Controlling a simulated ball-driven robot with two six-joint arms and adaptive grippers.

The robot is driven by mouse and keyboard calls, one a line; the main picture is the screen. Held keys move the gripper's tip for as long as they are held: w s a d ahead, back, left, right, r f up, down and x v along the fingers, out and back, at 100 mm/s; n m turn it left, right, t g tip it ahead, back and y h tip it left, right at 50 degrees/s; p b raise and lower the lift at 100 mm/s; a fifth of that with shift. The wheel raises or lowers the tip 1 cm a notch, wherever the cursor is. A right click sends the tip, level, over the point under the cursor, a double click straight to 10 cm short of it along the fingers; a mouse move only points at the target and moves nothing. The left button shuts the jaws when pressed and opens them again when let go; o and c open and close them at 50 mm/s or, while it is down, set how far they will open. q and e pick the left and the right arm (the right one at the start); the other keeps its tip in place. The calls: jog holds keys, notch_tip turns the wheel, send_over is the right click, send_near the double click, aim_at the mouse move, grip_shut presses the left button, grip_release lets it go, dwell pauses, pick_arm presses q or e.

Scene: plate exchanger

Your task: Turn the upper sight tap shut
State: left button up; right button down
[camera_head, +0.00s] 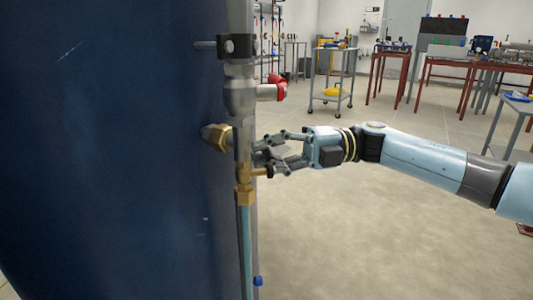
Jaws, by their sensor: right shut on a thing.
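The upper sight tap (243,172) is part of a thin upright pipe fitting in front of the big dark blue tank. It has brass parts and a sight tube (246,250) running down below it. My right gripper (264,151) reaches in from the right at the height of the tap. Its two fingers are spread around the tap's small handle, and it is shut on it. The handle is mostly hidden by the fingers, so its exact angle cannot be told. My left gripper is not in view.
The blue tank (110,150) fills the left side. A brass nut (218,137) joins the fitting to it. A red-capped stub (277,90) and a dark clamp (236,46) sit above the gripper. A trolley (333,80) stands far behind.

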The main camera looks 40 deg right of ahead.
jog(key=c, duration=1.2)
grip_release()
jog(key=v, duration=1.2)
